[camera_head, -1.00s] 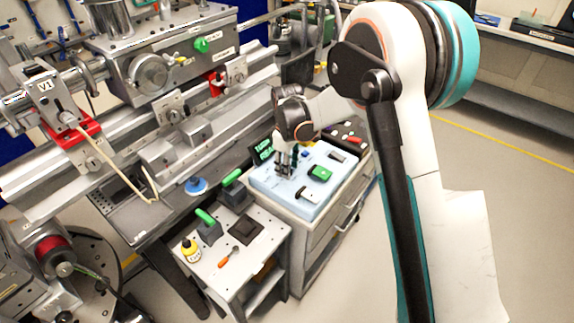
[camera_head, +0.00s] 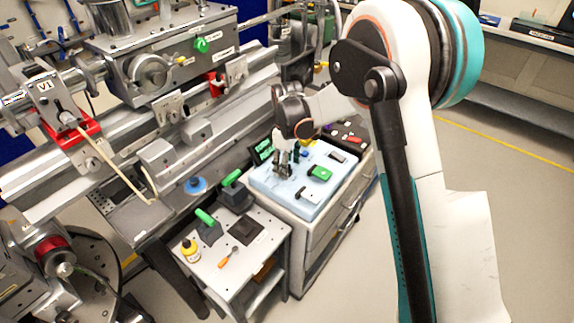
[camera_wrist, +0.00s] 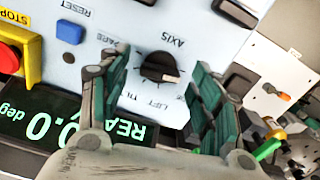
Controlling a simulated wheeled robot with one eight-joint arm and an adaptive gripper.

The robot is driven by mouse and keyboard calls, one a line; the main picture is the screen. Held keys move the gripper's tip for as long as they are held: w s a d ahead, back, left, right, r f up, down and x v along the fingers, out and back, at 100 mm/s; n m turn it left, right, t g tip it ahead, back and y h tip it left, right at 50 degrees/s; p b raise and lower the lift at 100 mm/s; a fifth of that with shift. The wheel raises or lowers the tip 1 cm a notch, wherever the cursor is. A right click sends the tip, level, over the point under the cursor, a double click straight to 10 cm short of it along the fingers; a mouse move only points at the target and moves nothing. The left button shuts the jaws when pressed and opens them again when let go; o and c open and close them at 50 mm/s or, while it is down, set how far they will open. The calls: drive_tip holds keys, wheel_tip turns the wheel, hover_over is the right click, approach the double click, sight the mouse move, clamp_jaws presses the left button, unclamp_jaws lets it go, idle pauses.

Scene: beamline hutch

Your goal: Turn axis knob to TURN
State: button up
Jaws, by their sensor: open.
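The axis knob (camera_wrist: 158,68) is a round black knob with a pale pointer mark, on the light-blue control panel (camera_head: 262,184). In the wrist view its pointer is toward the lower right; the printed words AXIS and LIFT show near it, upside down. Other labels are partly hidden by my fingers, and I cannot read TURN. My gripper (camera_wrist: 158,78) is open, with one finger on each side of the knob and visible gaps between. In the head view my gripper (camera_head: 284,168) points down at the panel, hiding the knob.
A green-lettered display (camera_wrist: 75,125) reads READY and 0.0 deg upside down. A red stop button (camera_wrist: 8,58) in a yellow surround and a blue button (camera_wrist: 69,32) sit close to my left finger. A small white cart (camera_head: 215,262) stands beside the panel.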

wheel_tip(320, 180, up, 11)
drive_tip(key=shift+r, duration=0.15)
idle(0.4)
drive_tip(key=s+d+r+m+t, duration=0.3)
drive_tip(key=s+d+r+m, duration=0.3)
drive_tip(key=s+d+r, duration=0.7)
drive_tip(key=s+d+f+m+t, duration=0.1)
drive_tip(key=s+d+m+t, duration=0.1)
drive_tip(key=s, duration=0.7)
drive_tip(key=s+d+f+m+t, duration=0.1)
drive_tip(key=s+d+m, duration=0.3)
drive_tip(key=s, duration=0.5)
drive_tip(key=shift+f+m+t, duration=0.25)
drive_tip(key=shift+m+t, duration=0.05)
drive_tip(key=shift+t, duration=0.3)
